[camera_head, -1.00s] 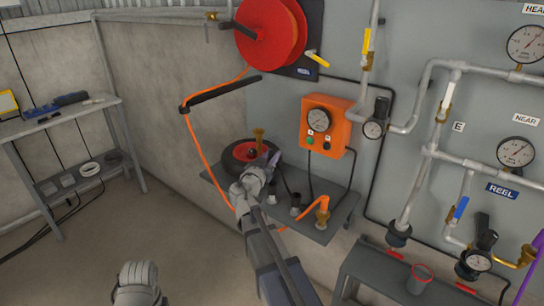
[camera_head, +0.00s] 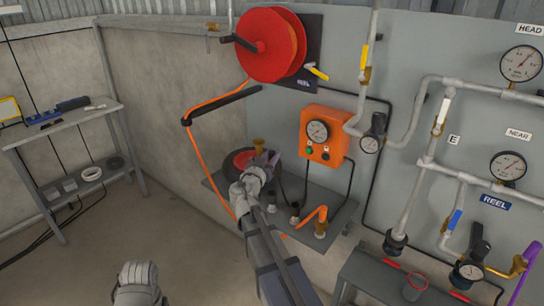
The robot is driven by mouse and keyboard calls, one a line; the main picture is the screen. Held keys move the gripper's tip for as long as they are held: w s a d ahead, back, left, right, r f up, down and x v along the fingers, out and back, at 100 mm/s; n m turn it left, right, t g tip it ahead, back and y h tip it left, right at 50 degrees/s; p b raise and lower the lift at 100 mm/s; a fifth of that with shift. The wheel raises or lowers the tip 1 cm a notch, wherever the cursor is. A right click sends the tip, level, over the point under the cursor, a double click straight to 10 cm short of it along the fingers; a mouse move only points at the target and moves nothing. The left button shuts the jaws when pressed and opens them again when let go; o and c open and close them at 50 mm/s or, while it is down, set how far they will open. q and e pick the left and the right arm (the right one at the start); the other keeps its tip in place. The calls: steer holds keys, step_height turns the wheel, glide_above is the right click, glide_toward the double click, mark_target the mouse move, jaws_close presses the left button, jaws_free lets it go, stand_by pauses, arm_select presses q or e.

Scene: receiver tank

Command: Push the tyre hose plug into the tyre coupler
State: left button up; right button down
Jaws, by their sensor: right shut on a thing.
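My right gripper (camera_head: 269,163) is shut at the front of the dark tyre (camera_head: 234,160) with the red hub, which lies on the grey wall shelf. The tyre hose plug in its jaws is hidden by the gripper, and I cannot make out its shape. A brass fitting (camera_head: 259,145), which looks like the tyre coupler, stands upright just beyond the jaws. I cannot tell whether plug and coupler touch.
An orange control box (camera_head: 325,136) with a gauge hangs right of the tyre. An orange hose (camera_head: 196,150) runs from the red reel (camera_head: 263,47) to the shelf (camera_head: 340,218). Small dark sockets stand near my right arm. Pipes and gauges fill the right wall.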

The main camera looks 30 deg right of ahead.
steer(key=shift+r+p, duration=4.35)
steer(key=shift+r, duration=0.3)
steer(key=shift+f, duration=0.1)
steer(key=w+d, duration=0.2)
steer(key=w, duration=1.2)
steer(key=shift+w+d, duration=0.3)
steer(key=shift+w, duration=0.05)
steer(key=shift+f+b, duration=2.15)
steer(key=shift+b, duration=0.15)
steer(key=shift+f, duration=0.2)
